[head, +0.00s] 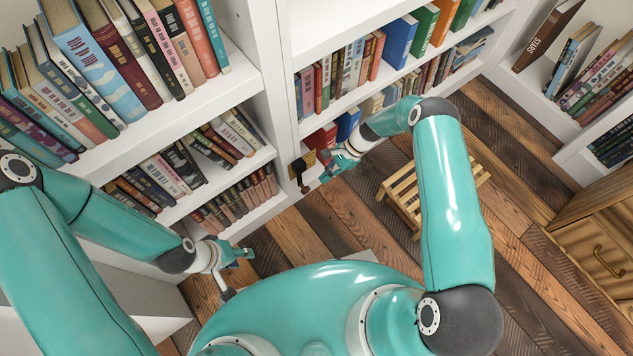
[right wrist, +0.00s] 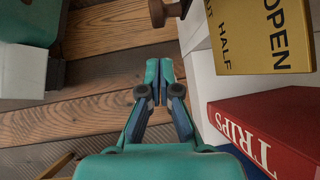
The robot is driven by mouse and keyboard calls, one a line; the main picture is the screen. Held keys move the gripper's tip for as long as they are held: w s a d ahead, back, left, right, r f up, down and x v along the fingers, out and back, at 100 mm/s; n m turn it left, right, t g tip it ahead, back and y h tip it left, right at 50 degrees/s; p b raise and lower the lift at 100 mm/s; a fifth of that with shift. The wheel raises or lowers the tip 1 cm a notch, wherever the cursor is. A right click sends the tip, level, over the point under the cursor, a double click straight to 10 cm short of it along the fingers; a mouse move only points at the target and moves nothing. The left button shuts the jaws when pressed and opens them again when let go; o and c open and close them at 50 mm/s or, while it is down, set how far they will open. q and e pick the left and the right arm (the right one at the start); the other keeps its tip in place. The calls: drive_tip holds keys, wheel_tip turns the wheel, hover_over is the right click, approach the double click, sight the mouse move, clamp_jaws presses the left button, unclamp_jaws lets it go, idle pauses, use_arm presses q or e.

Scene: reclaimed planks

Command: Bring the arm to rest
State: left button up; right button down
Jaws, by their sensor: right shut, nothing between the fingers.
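My right arm reaches forward and bends back toward the shelves in the head view. Its gripper (head: 328,174) is close to the front of the lower shelf. In the right wrist view the right gripper (right wrist: 158,88) has its fingertips together with nothing between them, over the plank floor. My left gripper (head: 240,256) hangs low at the left, in front of the left bookcase's bottom shelf. It is small in the picture, and I cannot make out whether its fingers are apart. Neither gripper visibly holds anything.
A yellow book (right wrist: 262,40) and a red book (right wrist: 265,125) lie close beside the right gripper. A dark wooden knob (right wrist: 166,12) is near them. A slatted stool (head: 405,200) stands on the floor (head: 350,215). A wooden cabinet (head: 600,235) is at right.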

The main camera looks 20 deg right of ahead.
drive_tip(key=w+d+r+p, duration=0.2)
drive_tip(key=d+r, duration=0.1)
drive_tip(key=r, duration=0.8)
drive_tip(key=s+a+r+n+h, duration=0.1)
drive_tip(key=s+a+n, duration=0.25)
drive_tip(key=s, duration=0.45)
drive_tip(key=s+a+r+n+h, duration=0.1)
drive_tip(key=s+a+n, duration=0.1)
drive_tip(key=s+n, duration=0.45)
drive_tip(key=s+a+r+n+h, duration=0.1)
drive_tip(key=s+a+n, duration=0.15)
drive_tip(key=s, duration=0.75)
wheel_tip(320, 180, up, 26)
drive_tip(key=w+n+t+p, duration=0.1)
drive_tip(key=w+t+p, duration=0.1)
drive_tip(key=p, duration=2.4)
drive_tip(key=shift+w+p, duration=0.25)
drive_tip(key=shift+p, duration=0.05)
